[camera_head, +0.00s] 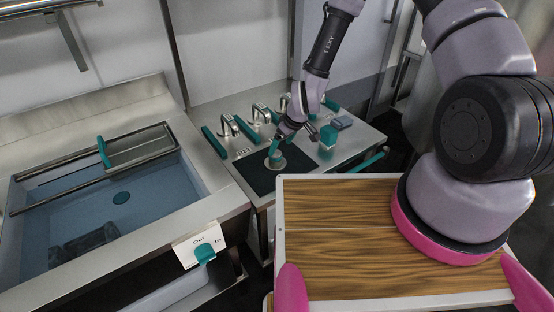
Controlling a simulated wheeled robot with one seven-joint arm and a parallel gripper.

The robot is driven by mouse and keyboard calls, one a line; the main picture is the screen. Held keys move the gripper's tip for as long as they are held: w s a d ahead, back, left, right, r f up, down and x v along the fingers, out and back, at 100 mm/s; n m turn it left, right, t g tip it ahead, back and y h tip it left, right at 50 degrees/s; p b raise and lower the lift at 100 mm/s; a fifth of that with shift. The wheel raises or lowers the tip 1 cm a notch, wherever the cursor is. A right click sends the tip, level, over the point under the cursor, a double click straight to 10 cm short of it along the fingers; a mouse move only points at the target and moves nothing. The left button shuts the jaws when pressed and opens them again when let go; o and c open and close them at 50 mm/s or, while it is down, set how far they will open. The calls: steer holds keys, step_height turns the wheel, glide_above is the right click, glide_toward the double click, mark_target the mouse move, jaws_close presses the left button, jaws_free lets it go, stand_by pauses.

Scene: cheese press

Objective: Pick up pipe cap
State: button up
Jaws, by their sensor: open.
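A small grey round piece with a teal top (276,161), which looks like the pipe cap, sits on the dark mat (254,181) on the steel counter. I cannot tell for certain that it is the cap. My gripper (280,141) reaches down from above, right over the teal top. It is open, with its fingers close to the teal part. The fingertips are small and partly hidden, so I cannot tell whether they touch it.
A teal upright piece (328,136) and a small dark block (342,123) stand right of my gripper. Steel taps (229,126) with teal handles line the back. A sink basin (150,215) lies left. A white labelled sign (199,246) hangs at the front edge.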

mark_target(276, 153)
steer(key=x, duration=0.7)
steer(key=shift+w+a+f, duration=0.1)
steer(key=shift+a, duration=0.05)
steer(key=shift+c, duration=0.3)
jaws_close()
